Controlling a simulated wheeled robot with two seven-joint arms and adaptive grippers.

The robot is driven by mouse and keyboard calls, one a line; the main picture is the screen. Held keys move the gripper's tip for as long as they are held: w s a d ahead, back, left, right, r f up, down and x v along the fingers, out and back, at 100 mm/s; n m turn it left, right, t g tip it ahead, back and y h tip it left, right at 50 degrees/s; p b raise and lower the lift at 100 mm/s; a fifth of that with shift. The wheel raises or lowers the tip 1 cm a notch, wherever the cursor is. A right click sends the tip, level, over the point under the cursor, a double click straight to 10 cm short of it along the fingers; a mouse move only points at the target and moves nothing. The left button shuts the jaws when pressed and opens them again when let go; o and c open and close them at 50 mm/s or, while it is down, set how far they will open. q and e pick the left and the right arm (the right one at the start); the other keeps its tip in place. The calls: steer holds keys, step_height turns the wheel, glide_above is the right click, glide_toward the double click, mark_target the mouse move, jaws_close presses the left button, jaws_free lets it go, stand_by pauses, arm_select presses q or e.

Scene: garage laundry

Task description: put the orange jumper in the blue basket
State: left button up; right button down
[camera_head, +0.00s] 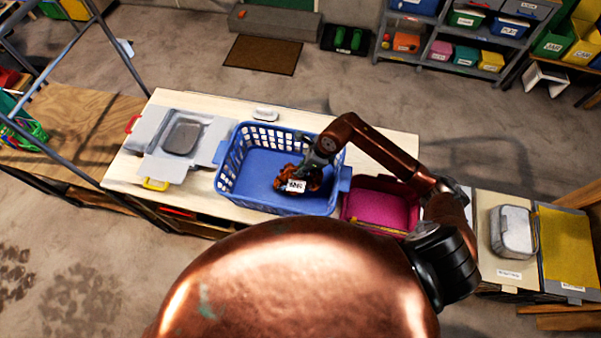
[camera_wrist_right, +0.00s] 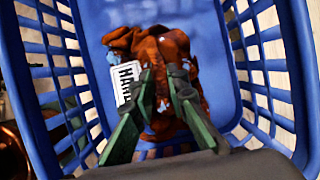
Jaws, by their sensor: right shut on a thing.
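The orange jumper (camera_head: 303,183) is a crumpled orange-brown bundle with pale blue patches and a white label. It is inside the blue basket (camera_head: 228,181), toward its right side. My right gripper (camera_head: 312,164) reaches down into the basket from the right and is shut on the jumper. In the right wrist view the green fingers (camera_wrist_right: 158,102) press into the cloth of the jumper (camera_wrist_right: 180,50), with the label beside them. The basket's slatted walls (camera_wrist_right: 35,100) rise on both sides. I cannot tell whether the jumper rests on the basket floor. My left gripper is not in view.
A magenta bin (camera_head: 383,207) stands close to the basket's right side under my right arm. A metal tin (camera_head: 514,231) stands far right.

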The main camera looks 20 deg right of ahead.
step_height(320, 180, down, 4)
steer(key=shift+r+p, duration=0.25)
steer(key=shift+p, duration=0.15)
steer(key=shift+f, duration=0.1)
steer(key=shift+f, duration=0.15)
steer(key=c, duration=1.9)
jaws_free()
steer(key=shift+s, duration=0.1)
